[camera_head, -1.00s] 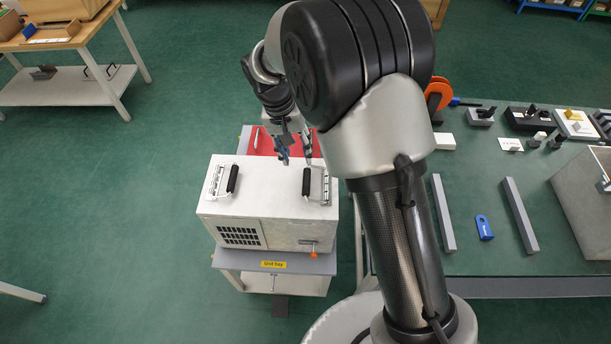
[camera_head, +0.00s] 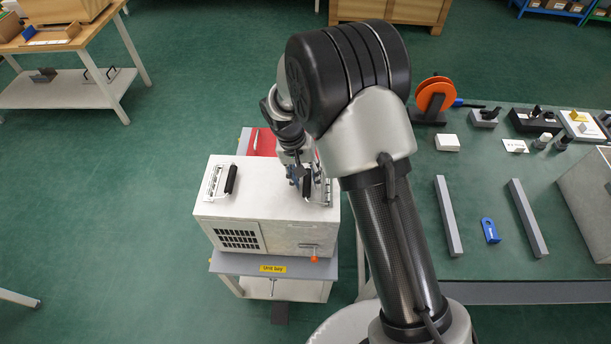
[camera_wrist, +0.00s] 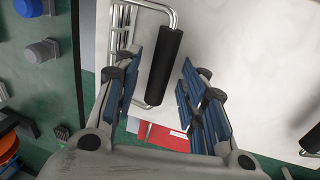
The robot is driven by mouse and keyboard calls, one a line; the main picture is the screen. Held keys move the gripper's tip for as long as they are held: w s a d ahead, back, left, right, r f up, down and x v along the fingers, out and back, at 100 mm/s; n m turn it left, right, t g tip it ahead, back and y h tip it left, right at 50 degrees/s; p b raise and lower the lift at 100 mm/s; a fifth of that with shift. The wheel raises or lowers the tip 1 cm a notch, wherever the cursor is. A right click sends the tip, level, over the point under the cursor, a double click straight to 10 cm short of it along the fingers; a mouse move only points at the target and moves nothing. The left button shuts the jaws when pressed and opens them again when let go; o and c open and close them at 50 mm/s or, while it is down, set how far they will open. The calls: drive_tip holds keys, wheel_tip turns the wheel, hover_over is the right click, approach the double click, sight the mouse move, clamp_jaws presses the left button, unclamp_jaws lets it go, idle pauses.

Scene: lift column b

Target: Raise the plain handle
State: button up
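A white box (camera_head: 270,222) carries two similar handles with black grips on metal brackets; I cannot tell which one is called plain. The left handle (camera_head: 231,180) is apart from my gripper. My gripper (camera_head: 303,186) is over the right handle (camera_head: 326,190) and partly hides it in the head view. In the wrist view my gripper (camera_wrist: 165,62) is open, with a blue-padded finger on each side of that handle's black grip (camera_wrist: 164,66). Gaps show between grip and pads, so it is not held. The other grip (camera_wrist: 312,136) shows at the right edge.
The box stands on a grey stand with a yellow label (camera_head: 273,268). A red item (camera_head: 262,142) lies behind the box. A green-topped bench (camera_head: 470,180) with several parts stands to the right.

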clamp_jaws()
idle(0.6)
